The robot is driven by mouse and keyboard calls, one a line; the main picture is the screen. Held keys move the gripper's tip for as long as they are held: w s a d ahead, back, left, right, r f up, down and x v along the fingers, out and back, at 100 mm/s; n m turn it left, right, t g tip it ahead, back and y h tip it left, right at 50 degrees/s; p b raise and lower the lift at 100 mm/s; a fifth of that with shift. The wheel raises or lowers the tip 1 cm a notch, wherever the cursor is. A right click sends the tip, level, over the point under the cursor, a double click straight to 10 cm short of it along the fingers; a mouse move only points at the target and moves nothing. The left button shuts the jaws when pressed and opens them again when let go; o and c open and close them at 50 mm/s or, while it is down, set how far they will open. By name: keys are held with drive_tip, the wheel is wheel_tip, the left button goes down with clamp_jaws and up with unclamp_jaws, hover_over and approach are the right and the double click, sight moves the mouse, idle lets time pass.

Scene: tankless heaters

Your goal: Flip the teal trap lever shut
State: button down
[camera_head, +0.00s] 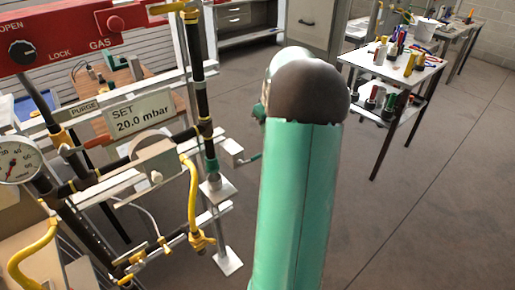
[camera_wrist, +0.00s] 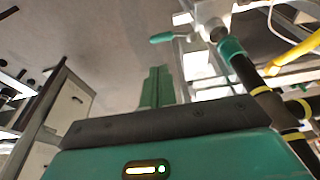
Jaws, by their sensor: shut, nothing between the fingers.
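The teal trap lever (camera_head: 250,159) is a small handle sticking out to the right from a pale valve body (camera_head: 231,150) low on the pipe rack. In the wrist view the lever (camera_wrist: 170,37) shows near the top, joined by a pale stem to the valve body (camera_wrist: 208,18). A teal collar (camera_wrist: 231,47) is on the dark pipe beside it. My gripper (camera_wrist: 157,72) is shut and empty, its teal fingers together. The fingertips appear just below the lever in the picture, with a visible gap.
A pressure gauge (camera_head: 17,161), yellow pipes (camera_head: 193,200) and a "SET 20.0 mbar" sign (camera_head: 142,117) crowd the rack. A red gas panel (camera_head: 62,36) is above. A white tool table (camera_head: 393,62) stands at back right. Floor (camera_head: 420,215) at right is clear.

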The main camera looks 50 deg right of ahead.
sight(257, 155)
drive_tip(key=x, duration=1.4)
